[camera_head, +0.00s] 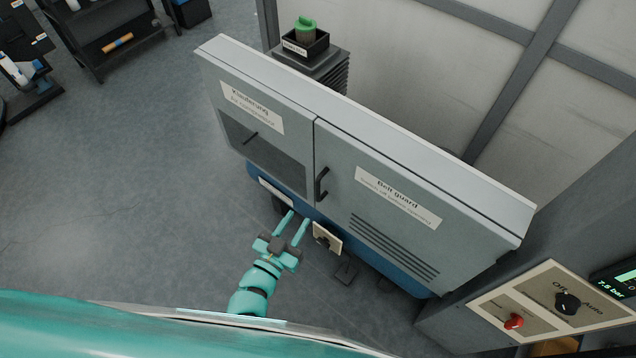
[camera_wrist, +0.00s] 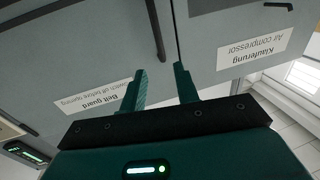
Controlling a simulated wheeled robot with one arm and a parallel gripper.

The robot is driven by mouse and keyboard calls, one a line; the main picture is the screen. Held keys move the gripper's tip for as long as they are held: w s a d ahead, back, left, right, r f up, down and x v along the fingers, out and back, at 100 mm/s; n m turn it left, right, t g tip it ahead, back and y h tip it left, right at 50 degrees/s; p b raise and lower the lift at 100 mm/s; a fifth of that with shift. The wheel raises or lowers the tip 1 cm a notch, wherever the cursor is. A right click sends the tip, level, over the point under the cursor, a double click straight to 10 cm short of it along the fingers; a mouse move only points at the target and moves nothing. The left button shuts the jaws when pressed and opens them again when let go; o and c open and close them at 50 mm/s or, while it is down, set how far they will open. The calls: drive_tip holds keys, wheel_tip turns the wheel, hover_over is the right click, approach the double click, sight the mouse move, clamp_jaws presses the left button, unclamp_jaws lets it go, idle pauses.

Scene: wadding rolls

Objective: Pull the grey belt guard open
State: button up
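The grey belt guard (camera_head: 395,205) is the right-hand door of the grey cabinet, with a label and vent slots. It looks closed, flush with the door beside it. Its dark upright handle (camera_head: 322,184) is near its left edge. In the wrist view, which is upside down, the guard (camera_wrist: 105,45) is at left and its handle (camera_wrist: 156,28) is beyond my fingertips. My gripper (camera_head: 295,219) is in front of the cabinet, below the handle in the picture. In the wrist view, my gripper (camera_wrist: 162,80) has its fingers apart with nothing between them. It does not touch the handle.
The left door (camera_head: 262,135) has a dark window and its own small handle. A beige plate with a dark knob (camera_head: 326,238) sits below the guard. A control panel (camera_head: 540,312) with a black and a red knob stands at right. Floor left of the cabinet is clear.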

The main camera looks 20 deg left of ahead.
sight(317, 188)
drive_tip(key=w, duration=0.4)
drive_tip(key=w+d+p, duration=0.1)
drive_tip(key=w, duration=0.3)
drive_tip(key=w+d, duration=0.1)
drive_tip(key=w, duration=0.3)
drive_tip(key=shift+w+p, duration=0.25)
drive_tip(key=shift+p, duration=0.1)
clamp_jaws()
